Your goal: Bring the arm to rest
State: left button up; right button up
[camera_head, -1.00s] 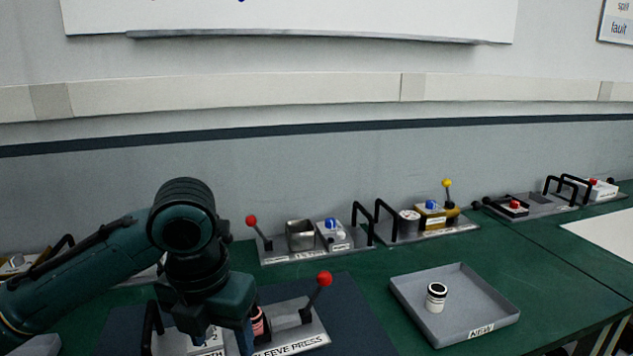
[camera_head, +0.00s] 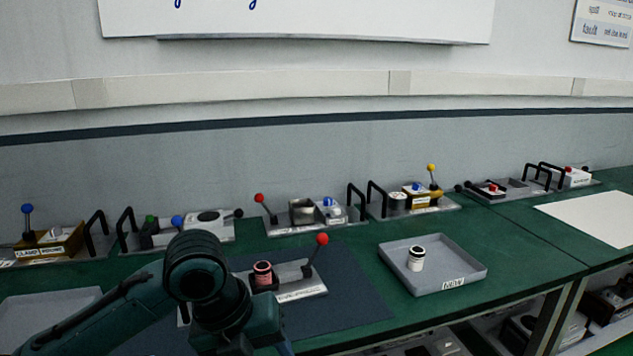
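My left arm comes in from the lower left, and its dark green wrist hangs low over the near edge of the dark mat (camera_head: 345,300). The fingers of my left gripper are mostly hidden below the wrist and at the bottom edge of the view, so whether it is open or shut does not show. Just past the wrist stands the sleeve press (camera_head: 300,288), with a red-knobbed lever (camera_head: 321,241) and a dark and pinkish cylindrical part (camera_head: 263,273) on it. My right gripper is not in view.
A grey tray (camera_head: 470,267) labelled NEW holds a small white jar with a black top (camera_head: 416,259). Several lever stations, such as the clamp station (camera_head: 55,245), line the back of the green table. An empty-looking grey tray (camera_head: 45,315) lies at left.

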pick_arm(q)
jog(key=d+f+n+t+h, duration=0.45)
jog(key=f+n, duration=0.75)
jog(key=n, duration=0.4)
jog(key=s+a+f+n+t+y, duration=0.4)
jog(key=s+a+f+n, duration=0.7)
jog(key=n, duration=0.4)
jog(key=shift+s+f+n+p, duration=0.45)
jog(key=shift+s+f, duration=0.1)
jog(key=shift+s, duration=0.25)
jog(key=shift+t, duration=0.25)
jog(key=shift+c, duration=0.4)
